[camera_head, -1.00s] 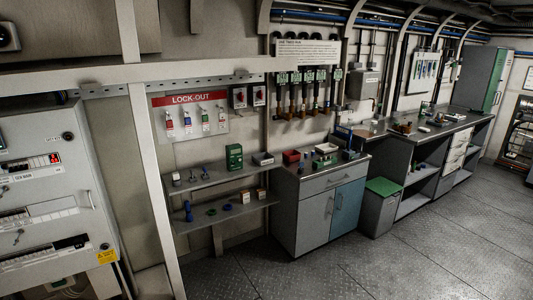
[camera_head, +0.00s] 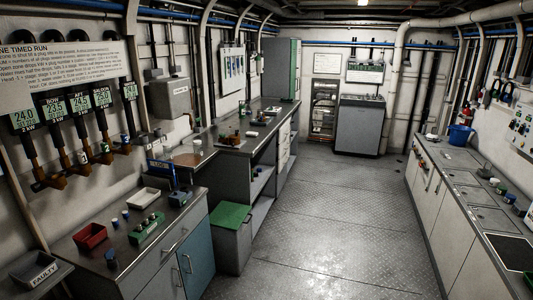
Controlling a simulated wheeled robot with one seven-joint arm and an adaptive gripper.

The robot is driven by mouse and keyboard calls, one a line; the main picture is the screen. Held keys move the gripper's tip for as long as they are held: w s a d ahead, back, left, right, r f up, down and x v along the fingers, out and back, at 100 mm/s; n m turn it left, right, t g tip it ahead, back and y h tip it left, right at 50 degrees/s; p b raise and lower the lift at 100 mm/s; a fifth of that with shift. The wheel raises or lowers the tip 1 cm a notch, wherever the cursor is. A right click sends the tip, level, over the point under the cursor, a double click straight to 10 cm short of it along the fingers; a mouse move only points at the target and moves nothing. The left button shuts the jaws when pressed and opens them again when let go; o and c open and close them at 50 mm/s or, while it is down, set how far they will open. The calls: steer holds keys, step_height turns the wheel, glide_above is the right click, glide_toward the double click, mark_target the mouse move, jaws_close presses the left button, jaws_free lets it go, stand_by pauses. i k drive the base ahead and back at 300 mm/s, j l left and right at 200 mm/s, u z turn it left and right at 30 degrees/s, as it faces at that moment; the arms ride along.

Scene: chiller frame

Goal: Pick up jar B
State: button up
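No label reading B can be made out on any jar, so I cannot tell which thing is jar B. Several small jar-like things, one with a blue top (camera_head: 510,198), stand on the right-hand counter (camera_head: 455,175). Small blue-and-white things (camera_head: 115,221) stand on the near left cabinet top. A dark blue item (camera_head: 111,257) stands near that top's front edge. My gripper is not in view.
The near left cabinet (camera_head: 170,268) bears a red tray (camera_head: 90,236), a white tray (camera_head: 144,196) and a green block (camera_head: 148,228). A grey tray marked FAULTY (camera_head: 38,270) is at lower left. A green-lidded bin (camera_head: 230,216) stands beside the cabinet. The floor aisle (camera_head: 320,220) is clear.

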mark_target(198, 149)
steer(key=i+u, duration=0.15)
steer(key=i, duration=0.4)
steer(key=i+l+u, duration=0.15)
steer(key=i, duration=0.4)
steer(key=i+l+u, duration=0.15)
steer(key=i, duration=0.4)
steer(key=i+u, duration=0.35)
steer(key=i, duration=0.2)
steer(key=i+u, duration=0.3)
steer(key=i, duration=0.25)
steer(key=i+l+u, duration=0.35)
steer(key=i, duration=0.15)
steer(key=i+l+u, duration=0.3)
steer(key=i, duration=0.2)
